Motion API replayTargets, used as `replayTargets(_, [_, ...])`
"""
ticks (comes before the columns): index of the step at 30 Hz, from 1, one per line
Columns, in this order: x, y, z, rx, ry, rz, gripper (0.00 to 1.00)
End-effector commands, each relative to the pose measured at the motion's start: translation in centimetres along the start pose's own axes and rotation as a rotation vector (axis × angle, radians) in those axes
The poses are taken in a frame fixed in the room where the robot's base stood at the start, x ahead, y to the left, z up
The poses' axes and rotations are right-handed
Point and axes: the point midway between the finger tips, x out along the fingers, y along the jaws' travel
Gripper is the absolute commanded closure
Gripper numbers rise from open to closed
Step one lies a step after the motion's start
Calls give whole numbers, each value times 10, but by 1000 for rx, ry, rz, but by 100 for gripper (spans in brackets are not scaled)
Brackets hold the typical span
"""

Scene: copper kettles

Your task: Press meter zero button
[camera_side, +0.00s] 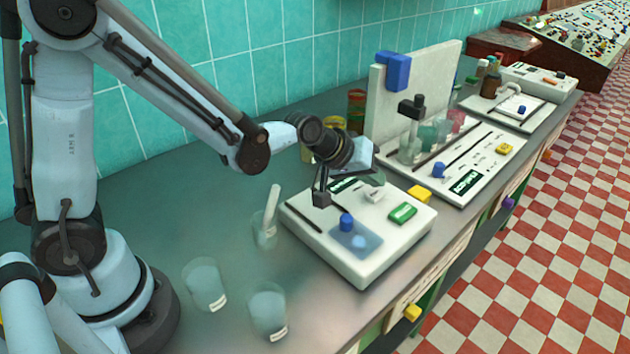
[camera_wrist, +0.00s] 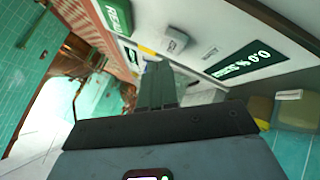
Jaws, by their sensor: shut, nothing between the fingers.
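The meter is a white sloped box (camera_side: 350,265) on the bench in the side view. It carries a dark green display (camera_side: 345,183), a small pale grey button (camera_side: 374,196) and a green button (camera_side: 402,212). In the wrist view, the display (camera_wrist: 240,61), grey button (camera_wrist: 173,41) and green button (camera_wrist: 116,16) also show. I cannot read which button is zero. My gripper (camera_side: 321,198) is shut and empty, above the meter's left rear part, left of the grey button. I cannot tell whether it touches the meter.
A blue knob (camera_side: 346,222) stands on the meter's front. Glass beakers (camera_side: 205,284) (camera_side: 268,310) stand on the bench to the left, with another holding a pale rod (camera_side: 265,228). A second white instrument (camera_side: 480,150) with glassware stands to the right.

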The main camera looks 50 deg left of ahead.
Motion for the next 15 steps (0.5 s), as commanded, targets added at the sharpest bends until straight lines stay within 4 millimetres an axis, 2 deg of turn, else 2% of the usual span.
replayTargets(5, [-3, 2, -2, 0, 0, 0, 100])
replayTargets(15, [-24, 17, -17, 0, 0, 0, 100])
